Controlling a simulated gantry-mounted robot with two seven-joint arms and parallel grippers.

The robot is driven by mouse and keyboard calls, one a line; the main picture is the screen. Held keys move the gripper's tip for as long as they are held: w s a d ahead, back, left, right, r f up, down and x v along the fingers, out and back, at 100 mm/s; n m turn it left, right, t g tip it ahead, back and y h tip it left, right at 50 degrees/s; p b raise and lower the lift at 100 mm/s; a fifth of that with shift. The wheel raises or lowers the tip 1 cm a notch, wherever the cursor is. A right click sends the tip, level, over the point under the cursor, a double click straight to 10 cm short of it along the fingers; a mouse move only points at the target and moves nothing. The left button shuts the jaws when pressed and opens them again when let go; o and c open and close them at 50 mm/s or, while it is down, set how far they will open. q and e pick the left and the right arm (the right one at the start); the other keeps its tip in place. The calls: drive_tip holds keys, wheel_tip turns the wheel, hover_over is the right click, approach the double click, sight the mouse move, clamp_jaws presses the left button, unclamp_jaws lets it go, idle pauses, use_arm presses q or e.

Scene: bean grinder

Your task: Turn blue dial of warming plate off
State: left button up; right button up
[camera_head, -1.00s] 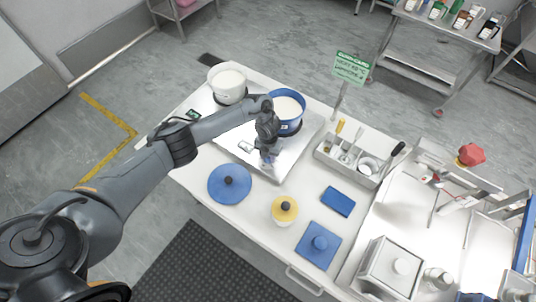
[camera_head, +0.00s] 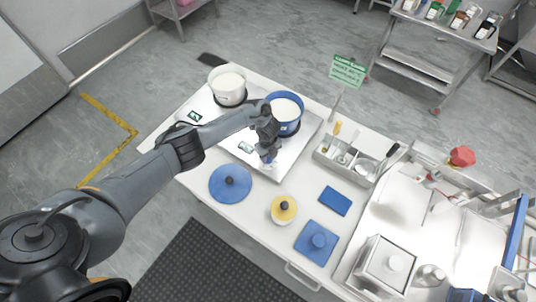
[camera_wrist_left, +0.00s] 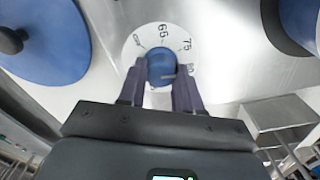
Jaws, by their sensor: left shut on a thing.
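The blue dial (camera_wrist_left: 161,68) sits on the front face of the metal warming plate (camera_head: 222,128), in the middle of a round white scale with numbers such as 65 and 75. My left gripper (camera_wrist_left: 160,84) is shut on the dial, with one dark finger on each side of it. In the head view my left gripper (camera_head: 268,158) reaches down at the plate's front edge and hides most of the dial. The dial's pointer is hard to read. My right gripper is not in view.
A blue pot (camera_head: 286,127) and a white pot (camera_head: 228,101) stand on the plate, close to my left arm. A metal tool holder (camera_head: 330,158) stands to the right.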

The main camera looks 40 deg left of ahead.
use_arm(q)
drive_tip(key=n+p, duration=0.2)
drive_tip(key=n, duration=0.4)
drive_tip(key=shift+n, duration=0.3)
drive_tip(key=n+p, duration=0.2)
drive_tip(key=n, duration=0.4)
drive_tip(key=shift+w, duration=0.1)
drive_tip(key=n+p, duration=0.1)
drive_tip(key=n, duration=0.3)
drive_tip(key=shift+p, duration=0.3)
drive_tip(key=n+p, duration=0.1)
drive_tip(key=n, duration=0.2)
drive_tip(key=shift+a+n, duration=0.1)
drive_tip(key=shift+n, duration=0.2)
drive_tip(key=n+p, duration=0.1)
drive_tip(key=n, duration=0.3)
drive_tip(key=shift+n, duration=0.8)
drive_tip(key=shift+p, duration=0.3)
drive_tip(key=o, duration=1)
drive_tip(key=shift+a, duration=0.1)
